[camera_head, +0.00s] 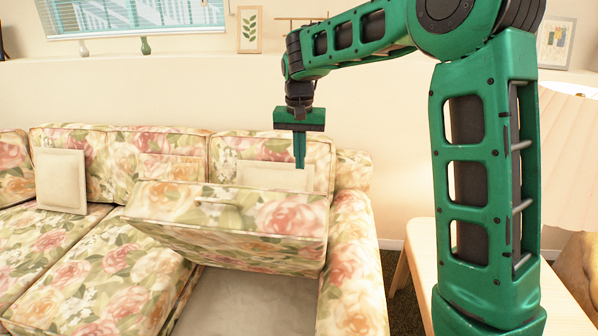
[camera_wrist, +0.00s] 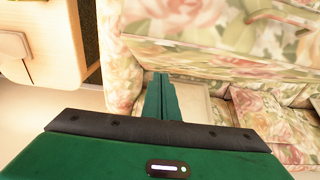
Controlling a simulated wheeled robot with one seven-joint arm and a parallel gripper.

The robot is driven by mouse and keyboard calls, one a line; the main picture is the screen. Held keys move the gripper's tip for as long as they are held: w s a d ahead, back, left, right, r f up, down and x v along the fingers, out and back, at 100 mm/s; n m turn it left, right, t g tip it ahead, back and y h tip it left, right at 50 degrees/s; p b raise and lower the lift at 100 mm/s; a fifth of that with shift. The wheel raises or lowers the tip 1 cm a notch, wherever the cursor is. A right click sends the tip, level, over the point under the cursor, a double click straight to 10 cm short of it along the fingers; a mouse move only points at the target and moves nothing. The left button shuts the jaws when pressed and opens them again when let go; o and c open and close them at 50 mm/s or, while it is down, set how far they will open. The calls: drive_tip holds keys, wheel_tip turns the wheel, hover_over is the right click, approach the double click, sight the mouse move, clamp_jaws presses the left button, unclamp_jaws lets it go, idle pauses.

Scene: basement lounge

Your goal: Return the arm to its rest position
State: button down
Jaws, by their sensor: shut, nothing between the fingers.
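My green gripper (camera_head: 299,164) hangs from my extended arm and points down over the right end of a floral sofa. Its two fingers are pressed together with nothing between them. In the wrist view my gripper (camera_wrist: 162,82) also shows its fingers together. A floral seat cushion (camera_head: 240,225) is tilted up below and in front of my gripper, baring the grey sofa base (camera_head: 240,300) under it. I cannot tell whether my fingertips touch a cushion.
The floral sofa (camera_head: 352,270) has its right armrest beside the tilted cushion. A pale pillow (camera_head: 61,180) leans on the backrest at left. A wooden side table (camera_head: 421,250) with a lamp (camera_head: 570,150) stands at right. Small vases (camera_head: 145,46) and framed pictures (camera_head: 249,29) stand on the ledge behind.

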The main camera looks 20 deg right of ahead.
wheel_tip(320, 180, up, 7)
drive_tip(key=s, duration=0.1)
drive_tip(key=s+d, duration=0.9)
drive_tip(key=s, duration=0.3)
drive_tip(key=s+d+f, duration=0.2)
drive_tip(key=s+f, duration=0.2)
drive_tip(key=s, duration=0.5)
drive_tip(key=s+d+f, duration=0.2)
drive_tip(key=s+f, duration=0.2)
drive_tip(key=s, duration=0.5)
drive_tip(key=s+d+f+m+g, duration=0.1)
drive_tip(key=s+f, duration=0.3)
drive_tip(key=s, duration=0.6)
drive_tip(key=shift+d+y, duration=0.4)
drive_tip(key=shift+d, duration=0.3)
drive_tip(key=shift+s, duration=0.1)
drive_tip(key=shift+w+f, duration=0.25)
drive_tip(key=shift+w, duration=0.35)
